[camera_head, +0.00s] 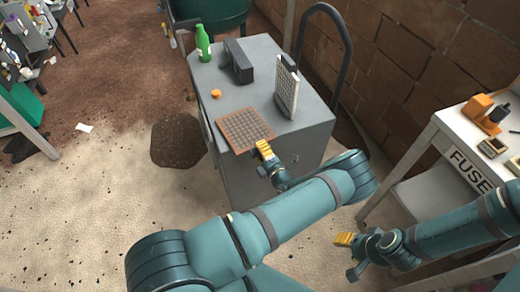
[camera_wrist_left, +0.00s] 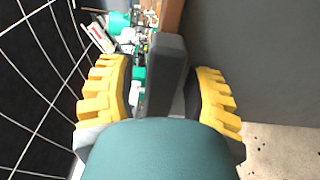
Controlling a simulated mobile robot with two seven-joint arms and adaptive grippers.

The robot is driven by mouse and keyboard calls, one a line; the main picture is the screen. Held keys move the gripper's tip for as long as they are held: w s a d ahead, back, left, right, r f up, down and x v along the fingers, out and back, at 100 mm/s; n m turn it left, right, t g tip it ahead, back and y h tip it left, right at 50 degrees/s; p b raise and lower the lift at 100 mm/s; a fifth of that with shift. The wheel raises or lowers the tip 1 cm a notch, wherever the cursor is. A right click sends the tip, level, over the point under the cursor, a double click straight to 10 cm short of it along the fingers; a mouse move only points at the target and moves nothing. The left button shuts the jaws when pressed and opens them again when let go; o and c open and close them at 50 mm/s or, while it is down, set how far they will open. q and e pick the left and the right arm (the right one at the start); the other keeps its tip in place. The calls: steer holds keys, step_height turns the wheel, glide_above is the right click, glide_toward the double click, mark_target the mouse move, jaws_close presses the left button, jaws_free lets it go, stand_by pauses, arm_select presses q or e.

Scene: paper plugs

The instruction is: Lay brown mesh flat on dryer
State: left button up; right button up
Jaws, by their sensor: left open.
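The brown mesh (camera_head: 246,129) is a square grid in an orange-brown frame. It lies on the front left of the grey cabinet's top (camera_head: 300,140), which may be the dryer; I cannot tell whether its front edge overhangs. My left gripper (camera_head: 263,149) is at the mesh's front edge. Its yellow fingers (camera_wrist_left: 165,98) are open in the left wrist view, with a dark grey block (camera_wrist_left: 165,75) between them that I cannot identify. A black sheet with white grid lines (camera_wrist_left: 35,70) fills that view's left side. My right gripper (camera_head: 344,240) is low, right of the cabinet, its opening unclear.
A pale upright rack (camera_head: 287,88), a dark box (camera_head: 238,61), a green bottle (camera_head: 203,44) and an orange item (camera_head: 216,94) stand on the cabinet top. A white table marked FUSE (camera_head: 465,165) is at right. A brick wall stands behind.

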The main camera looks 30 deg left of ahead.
arm_select(q)
steer(key=v, duration=1.1)
steer(key=shift+s+d, duration=0.2)
steer(key=shift+d, duration=0.15)
